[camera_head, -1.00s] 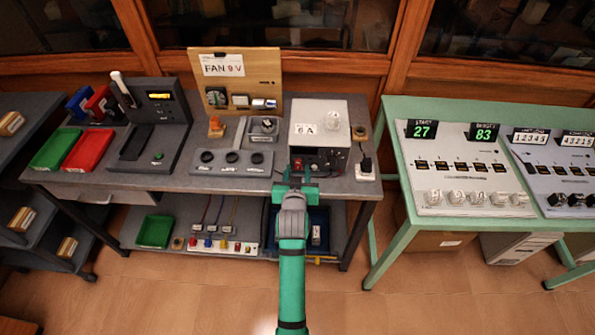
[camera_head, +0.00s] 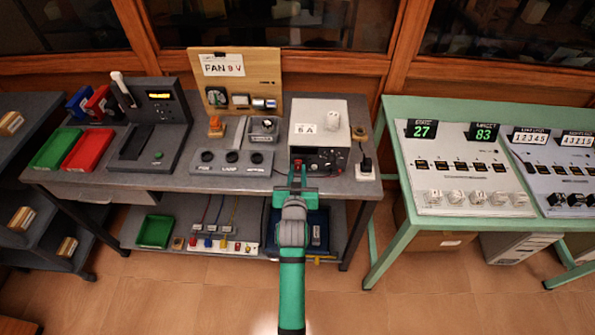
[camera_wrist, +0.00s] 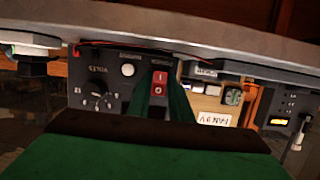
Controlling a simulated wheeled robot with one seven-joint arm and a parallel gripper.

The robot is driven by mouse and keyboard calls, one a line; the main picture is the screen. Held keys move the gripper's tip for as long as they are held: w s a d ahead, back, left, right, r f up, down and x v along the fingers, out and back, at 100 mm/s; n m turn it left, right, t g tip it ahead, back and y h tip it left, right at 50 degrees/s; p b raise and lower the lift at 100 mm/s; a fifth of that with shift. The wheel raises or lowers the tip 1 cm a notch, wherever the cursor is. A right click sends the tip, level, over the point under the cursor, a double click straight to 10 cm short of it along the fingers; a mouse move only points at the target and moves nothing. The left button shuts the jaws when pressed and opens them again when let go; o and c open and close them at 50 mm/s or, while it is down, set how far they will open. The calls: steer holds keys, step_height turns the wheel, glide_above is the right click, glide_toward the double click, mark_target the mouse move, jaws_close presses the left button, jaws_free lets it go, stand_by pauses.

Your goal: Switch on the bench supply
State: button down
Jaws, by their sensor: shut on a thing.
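The bench supply has a light grey top (camera_head: 320,112) and a dark front panel (camera_head: 328,158), and stands at the right end of the grey bench. Its red rocker switch (camera_wrist: 158,84) shows in the wrist view, marked I and O, between my two green fingers. A round pale lamp or button (camera_wrist: 128,70) and a VOLTS dial (camera_wrist: 97,91) sit beside it. My gripper (camera_head: 297,173) is at the panel's left part, its jaws shut on the switch as far as I can see. Which way the rocker is tipped I cannot tell.
A plug in a white socket block (camera_head: 365,168) stands right of the supply. A grey knob box (camera_head: 232,162) and the FAN 9 V board (camera_head: 240,82) are to its left. A green table (camera_head: 388,150) with counter panels stands further right. The floor in front is clear.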

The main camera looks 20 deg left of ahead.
steer(key=shift+f+t+y, duration=0.3)
steer(key=shift+f+t, duration=0.05)
steer(key=shift+t, duration=0.75)
steer(key=c, duration=1.6)
jaws_free()
steer(key=v, duration=1)
steer(key=shift+s, duration=0.4)
